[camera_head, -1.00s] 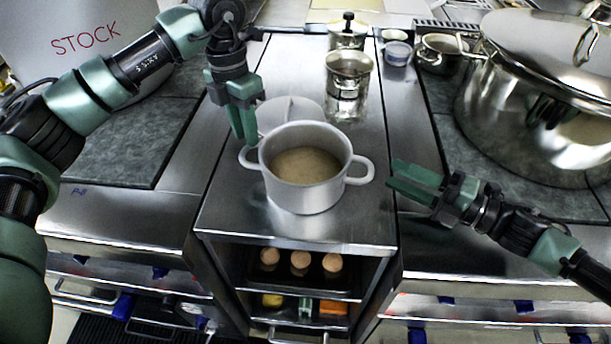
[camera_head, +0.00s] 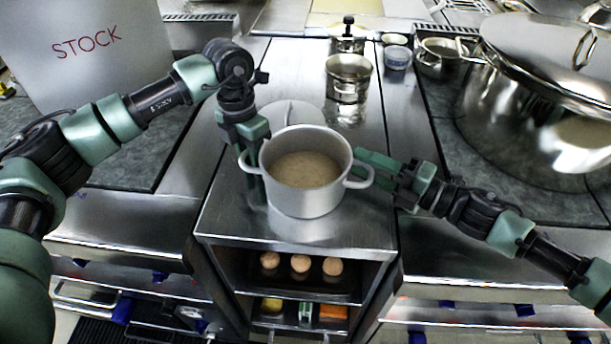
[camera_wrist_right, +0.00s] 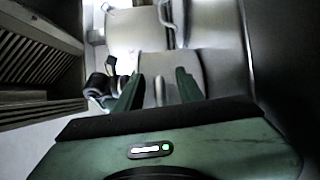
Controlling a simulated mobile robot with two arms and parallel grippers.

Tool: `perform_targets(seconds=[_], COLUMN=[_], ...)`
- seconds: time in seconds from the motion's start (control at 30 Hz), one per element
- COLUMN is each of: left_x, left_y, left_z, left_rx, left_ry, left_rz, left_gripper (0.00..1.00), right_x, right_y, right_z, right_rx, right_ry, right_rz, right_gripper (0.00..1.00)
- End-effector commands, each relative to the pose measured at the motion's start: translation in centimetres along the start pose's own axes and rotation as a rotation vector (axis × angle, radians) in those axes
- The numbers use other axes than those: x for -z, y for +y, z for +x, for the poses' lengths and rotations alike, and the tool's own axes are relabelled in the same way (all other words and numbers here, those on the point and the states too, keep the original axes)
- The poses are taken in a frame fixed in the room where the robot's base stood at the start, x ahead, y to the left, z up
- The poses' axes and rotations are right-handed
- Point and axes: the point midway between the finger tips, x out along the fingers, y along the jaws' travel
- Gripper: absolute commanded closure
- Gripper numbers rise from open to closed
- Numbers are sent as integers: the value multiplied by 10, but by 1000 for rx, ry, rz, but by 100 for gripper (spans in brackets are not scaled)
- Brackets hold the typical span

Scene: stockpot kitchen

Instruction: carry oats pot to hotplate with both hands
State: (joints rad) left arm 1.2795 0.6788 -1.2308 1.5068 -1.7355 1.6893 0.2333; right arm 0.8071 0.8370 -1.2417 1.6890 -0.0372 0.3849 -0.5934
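The oats pot (camera_head: 308,202), pale grey with two loop handles and beige contents, stands upright on the steel counter. My left gripper (camera_head: 252,165) points down at its left handle (camera_head: 247,158); the handle and pot wall partly hide the fingers, so I cannot tell if they grip. My right gripper (camera_head: 368,165) reaches its right handle (camera_head: 364,178) from the right. In the right wrist view, the right gripper's fingers (camera_wrist_right: 159,90) are apart, with a pale part that looks like the handle (camera_wrist_right: 160,92) between them. I cannot make out which surface is the hotplate.
A pale round disc (camera_head: 284,112) lies just behind the pot. A steel pot (camera_head: 348,75), a lidded pot (camera_head: 347,42), a small bowl (camera_head: 397,58) and a saucepan (camera_head: 436,60) stand farther back. A large stockpot (camera_head: 510,125) fills the right. The counter's front strip is clear.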

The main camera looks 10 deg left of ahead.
Motion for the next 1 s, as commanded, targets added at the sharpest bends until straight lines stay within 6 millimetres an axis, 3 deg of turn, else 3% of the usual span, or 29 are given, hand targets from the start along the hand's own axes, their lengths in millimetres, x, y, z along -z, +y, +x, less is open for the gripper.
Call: perform_targets(seconds=[0.2, 0.3, 0.33, 1.0], left_x=[0, 0, 0, 0], left_y=[0, 0, 0, 1], left_z=[0, 0, 0, -1], left_rx=[0, 0, 0, -1], left_ry=[0, 0, 0, -1], left_rz=[0, 0, 0, -3], left_gripper=[77, 100, 100, 100], right_x=[0, 0, 0, 0], right_y=[0, 0, 0, -1], right_z=[0, 0, 0, -1], right_rx=[0, 0, 0, 2], right_ry=[-1, -1, -1, -1], right_rz=[0, 0, 0, -1], right_gripper=[65, 93, 100, 100])
